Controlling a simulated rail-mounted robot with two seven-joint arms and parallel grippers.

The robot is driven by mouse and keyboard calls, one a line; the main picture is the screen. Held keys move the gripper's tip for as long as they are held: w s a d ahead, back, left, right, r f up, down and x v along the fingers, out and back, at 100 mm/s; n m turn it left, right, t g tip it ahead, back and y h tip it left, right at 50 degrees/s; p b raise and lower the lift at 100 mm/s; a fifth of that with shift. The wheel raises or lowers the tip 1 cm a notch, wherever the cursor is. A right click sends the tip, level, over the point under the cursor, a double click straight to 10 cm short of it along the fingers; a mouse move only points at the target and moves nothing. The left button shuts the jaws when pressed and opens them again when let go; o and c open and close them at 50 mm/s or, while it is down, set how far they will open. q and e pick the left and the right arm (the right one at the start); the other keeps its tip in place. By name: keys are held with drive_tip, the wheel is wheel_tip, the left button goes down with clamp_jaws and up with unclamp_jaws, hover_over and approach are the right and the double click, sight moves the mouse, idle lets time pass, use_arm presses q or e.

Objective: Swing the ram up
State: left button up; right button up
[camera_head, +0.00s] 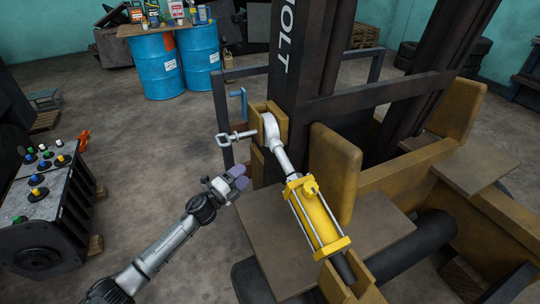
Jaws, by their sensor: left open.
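The ram (318,218) is a yellow cylinder with silver tie rods and a bright rod. It slants from a yellow bracket (350,278) at the bottom up and left. Its silver rod eye (271,130) shows at the upper yellow bracket (281,111) on the dark mast (300,70); how deep the eye sits there I cannot tell. A metal pin with a ring-like handle (234,138) is to the left of the eye. My left gripper (241,177), with purple-grey fingertips, is open and empty, left of the rod and below the pin. My right gripper is out of view.
A brown plate (260,240) lies beneath the ram, and a yellow upright pad (335,170) stands right of the rod. Blue barrels (155,65) stand at the back. A dark box with coloured knobs (45,200) is at the left. Floor between is clear.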

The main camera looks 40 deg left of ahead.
sight(284, 159)
use_arm(q)
drive_tip(key=w+d+r+m+h, duration=0.1)
drive_tip(key=w+d, duration=0.1)
drive_tip(key=w, duration=0.2)
drive_tip(key=w+d+r+m+h, duration=0.1)
drive_tip(key=w+d+m+h, duration=0.1)
drive_tip(key=w+d, duration=0.1)
drive_tip(key=w+d+r+m+h+b, duration=0.1)
drive_tip(key=w+d+r+m+h, duration=0.1)
drive_tip(key=w, duration=0.3)
drive_tip(key=shift+w+d+r, duration=0.1)
drive_tip(key=shift+d, duration=0.35)
clamp_jaws()
idle(0.5)
